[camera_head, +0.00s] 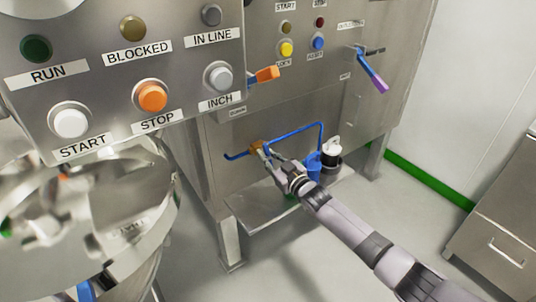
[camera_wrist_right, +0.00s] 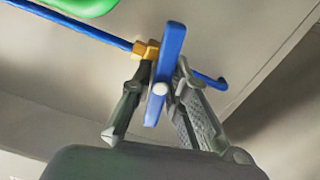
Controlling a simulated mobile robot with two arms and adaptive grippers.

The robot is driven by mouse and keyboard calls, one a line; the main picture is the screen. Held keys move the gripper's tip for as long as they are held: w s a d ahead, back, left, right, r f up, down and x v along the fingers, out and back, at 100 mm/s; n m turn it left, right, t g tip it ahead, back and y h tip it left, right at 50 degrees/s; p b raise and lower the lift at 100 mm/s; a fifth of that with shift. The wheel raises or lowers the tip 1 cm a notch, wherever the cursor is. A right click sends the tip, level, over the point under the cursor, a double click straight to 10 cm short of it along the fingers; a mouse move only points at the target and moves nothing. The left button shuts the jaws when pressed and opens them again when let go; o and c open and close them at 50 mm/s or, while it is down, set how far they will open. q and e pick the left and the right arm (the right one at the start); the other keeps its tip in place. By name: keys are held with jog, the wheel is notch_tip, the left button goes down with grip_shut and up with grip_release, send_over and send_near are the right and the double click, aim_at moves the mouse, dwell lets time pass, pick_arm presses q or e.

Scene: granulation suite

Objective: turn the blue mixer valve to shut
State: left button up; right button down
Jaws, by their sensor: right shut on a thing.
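The blue mixer valve has a brass body (camera_head: 256,146) on a thin blue pipe (camera_head: 298,131) low on the steel machine's front. In the right wrist view the brass body (camera_wrist_right: 146,49) sits on the same blue pipe, and the flat blue handle (camera_wrist_right: 172,45) stands beside it, crossing the pipe's line. My right gripper (camera_head: 267,153) is at the valve; in the wrist view its fingers (camera_wrist_right: 165,72) are on both sides of the blue handle, shut on it. In the head view the gripper largely hides the handle. My left gripper is not in view.
A steel shelf (camera_head: 262,207) lies below the valve, with a blue container (camera_head: 313,166) and a white-topped black one (camera_head: 331,148) near the pipe. A button panel (camera_head: 120,75) fills the upper left. Another lever (camera_head: 375,77) is at upper right.

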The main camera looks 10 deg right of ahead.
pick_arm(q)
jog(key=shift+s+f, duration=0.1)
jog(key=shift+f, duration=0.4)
pick_arm(e)
jog(key=shift+f+m, duration=0.2)
jog(key=shift+m, duration=0.9)
jog(key=shift+a, duration=0.1)
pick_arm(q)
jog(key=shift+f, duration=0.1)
pick_arm(e)
jog(key=c, duration=1.5)
grip_release()
jog(key=shift+r, duration=0.15)
jog(key=v, duration=1.2)
